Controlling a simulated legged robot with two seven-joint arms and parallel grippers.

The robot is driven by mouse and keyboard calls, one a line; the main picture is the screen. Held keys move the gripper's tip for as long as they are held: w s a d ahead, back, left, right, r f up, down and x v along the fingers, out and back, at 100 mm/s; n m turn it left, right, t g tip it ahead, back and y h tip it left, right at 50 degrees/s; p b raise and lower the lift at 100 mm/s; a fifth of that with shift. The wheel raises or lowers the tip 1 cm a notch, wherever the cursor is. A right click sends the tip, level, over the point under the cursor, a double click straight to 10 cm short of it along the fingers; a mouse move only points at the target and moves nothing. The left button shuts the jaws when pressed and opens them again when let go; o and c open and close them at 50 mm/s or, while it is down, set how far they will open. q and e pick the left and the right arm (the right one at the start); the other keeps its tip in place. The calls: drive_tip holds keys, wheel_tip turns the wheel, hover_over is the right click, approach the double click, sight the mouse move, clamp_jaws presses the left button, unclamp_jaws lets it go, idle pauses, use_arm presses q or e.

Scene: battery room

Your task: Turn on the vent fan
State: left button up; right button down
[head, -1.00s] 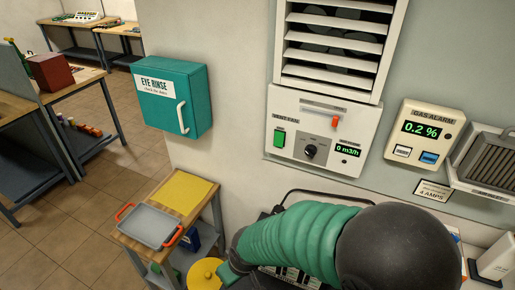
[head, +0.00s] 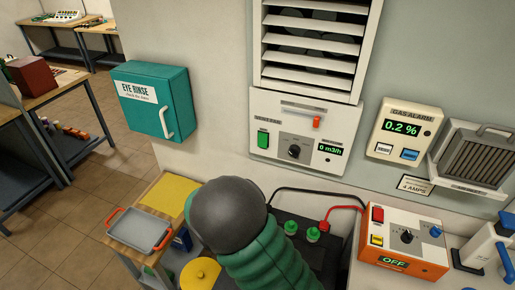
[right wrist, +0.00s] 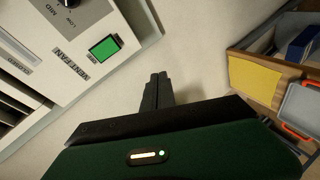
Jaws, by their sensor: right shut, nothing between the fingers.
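The vent fan panel (head: 271,165) is a white box on the wall under a louvred vent (head: 312,40) in the head view. It carries a green switch (head: 262,138), a black knob (head: 293,151), an orange-red slider (head: 316,122) and a display (head: 329,148) reading 0 m3/h. In the right wrist view, the green switch (right wrist: 105,47) and part of the knob (right wrist: 70,3) show at upper left. My right gripper (right wrist: 157,76) is shut and empty, apart from the panel and pointing at bare wall beside it. My left gripper is not in view.
A teal eye rinse box (head: 185,103) hangs left of the panel. A gas alarm (head: 405,128) reading 0.2 % hangs to its right. Below are a black battery (head: 330,246) with green caps, an orange charger (head: 402,225) showing OFF, and a trolley with a grey tray (head: 139,230).

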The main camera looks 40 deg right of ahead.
drive_tip(key=s+d+r+g+h, duration=0.2)
drive_tip(key=d+r+h, duration=0.1)
drive_tip(key=d+h, duration=0.15)
drive_tip(key=p, duration=0.3)
approach(262, 146)
drive_tip(key=shift+n, duration=0.4)
drive_tip(key=x, duration=0.5)
drive_tip(key=shift+w+d, duration=0.1)
drive_tip(key=shift+d, duration=0.2)
drive_tip(key=shift+w+d+f+p, duration=0.1)
drive_tip(key=shift+w+d+p, duration=0.1)
drive_tip(key=shift+d+p, duration=0.1)
drive_tip(key=shift+w+d+f, duration=0.1)
drive_tip(key=shift+d, duration=0.05)
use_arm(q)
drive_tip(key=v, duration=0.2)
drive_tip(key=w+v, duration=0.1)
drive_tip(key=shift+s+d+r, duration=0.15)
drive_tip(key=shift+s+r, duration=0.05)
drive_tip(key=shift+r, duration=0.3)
